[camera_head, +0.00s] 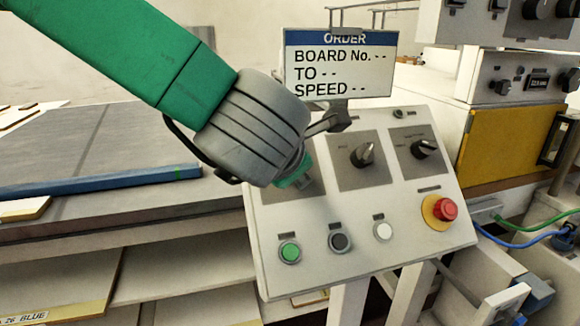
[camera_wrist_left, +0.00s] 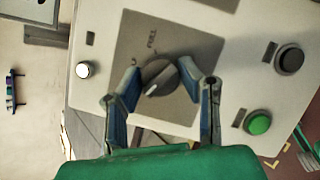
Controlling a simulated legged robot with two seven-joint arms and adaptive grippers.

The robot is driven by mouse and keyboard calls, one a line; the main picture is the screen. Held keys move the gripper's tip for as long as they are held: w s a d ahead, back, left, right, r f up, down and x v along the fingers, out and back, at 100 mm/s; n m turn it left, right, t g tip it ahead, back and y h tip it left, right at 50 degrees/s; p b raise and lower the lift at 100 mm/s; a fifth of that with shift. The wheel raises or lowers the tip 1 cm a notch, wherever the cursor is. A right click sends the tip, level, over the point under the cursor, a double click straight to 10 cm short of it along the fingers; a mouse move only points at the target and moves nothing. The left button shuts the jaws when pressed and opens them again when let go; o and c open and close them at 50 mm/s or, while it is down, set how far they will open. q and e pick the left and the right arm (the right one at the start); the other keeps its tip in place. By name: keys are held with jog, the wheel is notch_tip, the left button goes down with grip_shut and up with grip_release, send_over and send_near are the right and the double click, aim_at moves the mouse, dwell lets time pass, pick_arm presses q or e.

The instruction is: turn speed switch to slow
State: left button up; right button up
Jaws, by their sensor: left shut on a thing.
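The slanted white control panel (camera_head: 345,265) carries three grey plates side by side. My left gripper (camera_head: 303,182) is over the leftmost plate and hides its knob in the head view. In the left wrist view a dark round knob (camera_wrist_left: 159,76) with a lighter pointer sits on a grey plate (camera_wrist_left: 187,42) between my two fingers. My left gripper is shut on this knob. The small lettering beside the knob is too blurred to read surely. The middle knob (camera_head: 362,155) and right knob (camera_head: 423,148) are untouched. My right gripper is not in view.
Below the knobs are a green button (camera_head: 290,252), a black button (camera_head: 340,243), a white button (camera_head: 383,231) and a red emergency button (camera_head: 445,209). The order sign (camera_head: 338,65) above shows dashes after board number, destination and speed. A flat grey table (camera_head: 90,150) lies left.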

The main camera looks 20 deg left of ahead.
pick_arm(q)
jog(key=shift+s+f, duration=0.1)
jog(key=shift+f, duration=0.1)
jog(key=o, duration=1.1)
jog(key=shift+o, duration=0.2)
jog(key=shift+r, duration=0.1)
jog(key=shift+r, duration=0.1)
jog(key=v, duration=1.1)
jog(key=shift+s, duration=0.3)
